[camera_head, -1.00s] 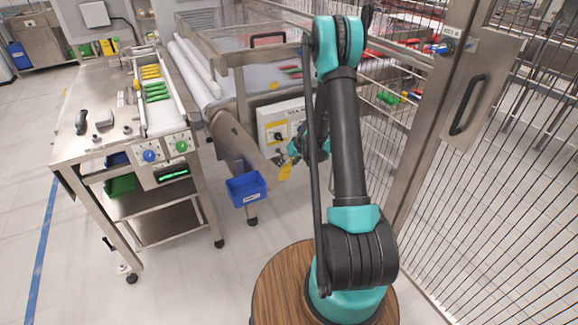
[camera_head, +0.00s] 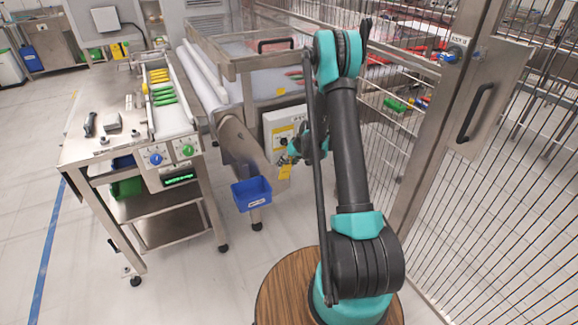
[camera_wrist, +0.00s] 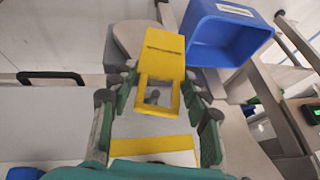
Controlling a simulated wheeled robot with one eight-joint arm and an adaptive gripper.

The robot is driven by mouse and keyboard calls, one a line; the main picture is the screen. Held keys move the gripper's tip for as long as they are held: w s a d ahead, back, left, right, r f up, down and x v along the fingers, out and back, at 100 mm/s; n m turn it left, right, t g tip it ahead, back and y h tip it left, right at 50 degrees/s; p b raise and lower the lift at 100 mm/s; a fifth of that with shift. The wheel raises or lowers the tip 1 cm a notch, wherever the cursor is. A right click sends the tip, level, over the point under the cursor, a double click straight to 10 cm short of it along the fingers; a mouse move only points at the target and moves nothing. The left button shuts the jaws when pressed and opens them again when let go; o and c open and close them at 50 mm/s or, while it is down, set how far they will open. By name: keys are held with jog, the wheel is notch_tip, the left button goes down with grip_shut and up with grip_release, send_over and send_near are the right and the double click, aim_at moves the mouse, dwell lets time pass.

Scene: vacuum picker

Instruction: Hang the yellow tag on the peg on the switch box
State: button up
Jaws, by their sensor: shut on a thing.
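The yellow tag (camera_head: 285,172) is held by my gripper (camera_head: 296,155) in front of the lower part of the pale switch box (camera_head: 273,122). In the wrist view, my gripper (camera_wrist: 160,78) is shut on the tag (camera_wrist: 163,50), with a dark-tipped finger on each side. The tag has a solid end and a framed opening. A small grey peg-like part (camera_wrist: 152,97) shows through the opening; I cannot tell whether it passes through it. The box's grey face and a yellow band (camera_wrist: 150,147) show beyond the tag.
A steel bench (camera_head: 90,150) with green and yellow pieces stands at left. A wire fence (camera_head: 500,200) runs along the right. Floor in front is clear.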

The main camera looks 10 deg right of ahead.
jog(key=shift+w+a+f, duration=0.2)
jog(key=shift+w+f, duration=0.05)
jog(key=shift+w, duration=0.35)
jog(key=shift+w+a+f, duration=0.15)
jog(key=shift+w+f, duration=0.05)
jog(key=shift+w, duration=0.4)
jog(key=o, duration=1.2)
jog(key=shift+c, duration=0.2)
